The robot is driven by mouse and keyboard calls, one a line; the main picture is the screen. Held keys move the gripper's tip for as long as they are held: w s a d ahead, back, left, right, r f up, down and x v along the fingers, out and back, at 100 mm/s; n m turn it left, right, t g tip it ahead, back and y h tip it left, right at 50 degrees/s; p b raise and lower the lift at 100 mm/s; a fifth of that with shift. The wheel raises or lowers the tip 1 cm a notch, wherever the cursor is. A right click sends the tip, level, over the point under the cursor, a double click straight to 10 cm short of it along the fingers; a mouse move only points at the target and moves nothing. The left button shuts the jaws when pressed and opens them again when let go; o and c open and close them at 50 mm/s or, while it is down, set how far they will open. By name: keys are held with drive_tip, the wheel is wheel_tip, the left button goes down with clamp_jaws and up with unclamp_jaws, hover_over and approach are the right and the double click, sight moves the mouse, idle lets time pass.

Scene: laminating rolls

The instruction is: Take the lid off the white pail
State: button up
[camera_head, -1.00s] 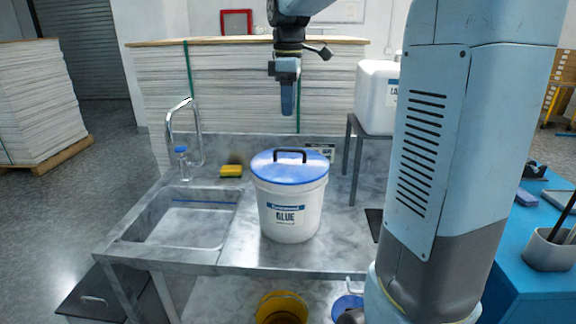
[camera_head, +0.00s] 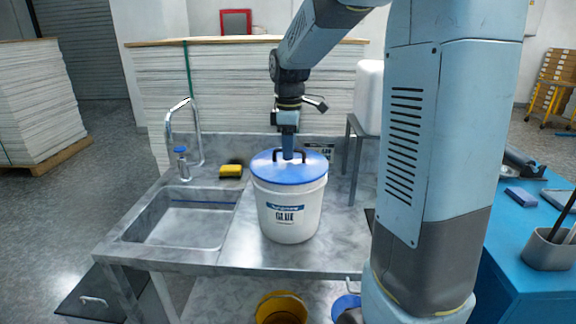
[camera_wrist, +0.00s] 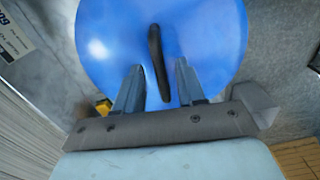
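The white pail (camera_head: 288,212) stands upright on the grey counter, with a label reading GLUE. Its blue lid (camera_head: 266,168) is on top and has a black arched handle (camera_head: 303,156). The lid (camera_wrist: 210,35) fills much of the wrist view, with its handle (camera_wrist: 156,60) in the middle. My gripper (camera_head: 288,157) is right above the lid at the handle. In the wrist view my gripper (camera_wrist: 160,82) is open, one finger on each side of the handle, with gaps showing between. The pail's body is hidden in the wrist view.
A sink (camera_head: 190,215) with a tap (camera_head: 170,125) is left of the pail. A yellow sponge (camera_head: 231,171) lies behind it. A white container (camera_head: 368,97) stands on a raised grey stand (camera_head: 352,150) at right. Yellow (camera_head: 281,308) and blue (camera_head: 345,303) buckets are below.

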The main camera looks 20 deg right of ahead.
drive_tip(key=shift+f, duration=0.65)
drive_tip(key=shift+c, duration=0.2)
clamp_jaws()
